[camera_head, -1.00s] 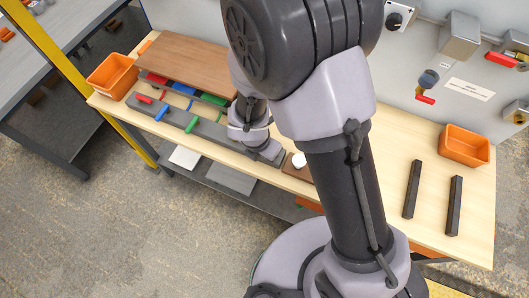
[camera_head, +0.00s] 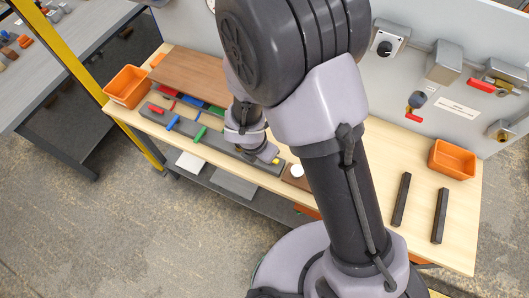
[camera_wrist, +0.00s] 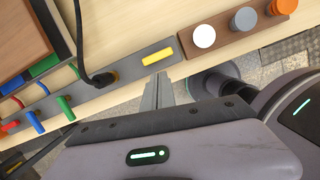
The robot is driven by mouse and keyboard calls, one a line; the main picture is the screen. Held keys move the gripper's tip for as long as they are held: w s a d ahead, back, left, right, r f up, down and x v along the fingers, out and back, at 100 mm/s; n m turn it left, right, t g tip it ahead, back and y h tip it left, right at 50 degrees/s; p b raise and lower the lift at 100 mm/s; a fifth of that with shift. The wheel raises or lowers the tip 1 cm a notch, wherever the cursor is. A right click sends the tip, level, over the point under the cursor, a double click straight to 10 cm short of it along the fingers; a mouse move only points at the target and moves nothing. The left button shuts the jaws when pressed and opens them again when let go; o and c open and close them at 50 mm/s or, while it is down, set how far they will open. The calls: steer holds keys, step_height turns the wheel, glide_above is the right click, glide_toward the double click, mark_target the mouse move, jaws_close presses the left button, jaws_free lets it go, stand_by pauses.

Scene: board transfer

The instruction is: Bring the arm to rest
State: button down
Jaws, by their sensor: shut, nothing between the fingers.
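My gripper (camera_wrist: 157,92) shows in the wrist view with its two grey fingers together and nothing between them. The fingertips are beside the front edge of a grey strip, near a yellow handle (camera_wrist: 158,48); I cannot tell their height. In the head view my arm stands in front of the bench, and its wrist hides part of the strip; the fingers are not visible there. A brown board (camera_head: 195,78) lies at the back left of the bench. It also shows in the wrist view (camera_wrist: 22,38).
The grey strip (camera_head: 228,146) carries red, blue and green handles. A brown block (camera_wrist: 240,32) has white, grey and orange knobs. Two dark bars (camera_head: 401,199) and an orange bin (camera_head: 452,159) sit at right, another bin (camera_head: 128,86) at left. Wall fittings stand behind.

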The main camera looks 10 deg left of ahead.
steer(key=v, duration=0.1)
steer(key=p+v, duration=0.1)
steer(key=v, duration=0.1)
steer(key=shift+s+d, duration=0.15)
steer(key=shift+s, duration=0.1)
steer(key=shift+f, duration=0.1)
